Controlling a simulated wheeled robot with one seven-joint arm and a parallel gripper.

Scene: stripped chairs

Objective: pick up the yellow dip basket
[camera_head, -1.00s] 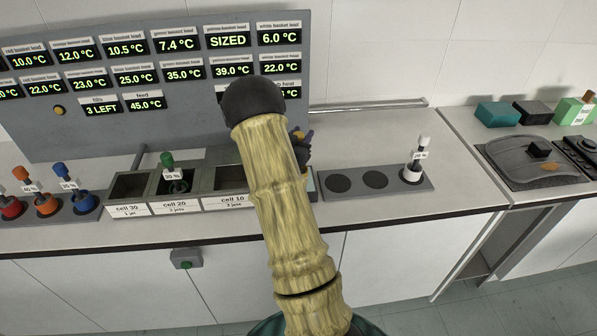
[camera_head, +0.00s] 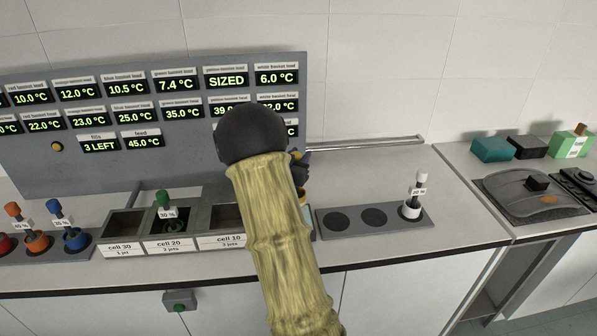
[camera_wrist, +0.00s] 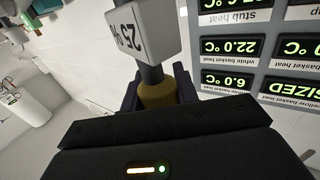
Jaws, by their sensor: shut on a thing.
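In the wrist view a yellow piece (camera_wrist: 158,94), the yellow dip basket, sits between the two dark fingers of my gripper (camera_wrist: 157,92). The gripper is shut on it. A grey stem and a white tag reading 25 % show beyond the fingers. The basket's far end is out of sight. In the head view my gripper (camera_head: 300,168) is mostly hidden behind my arm, near the right end of the cell row. Only a sliver of yellow shows below it, so I cannot tell whether the basket is clear of its holder.
A white-handled basket (camera_head: 413,208) stands in the grey holder right of my arm, beside two empty round slots. Green (camera_head: 165,199), blue (camera_head: 75,238) and orange (camera_head: 37,241) baskets stand left. The display panel (camera_head: 60,165) rises behind.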

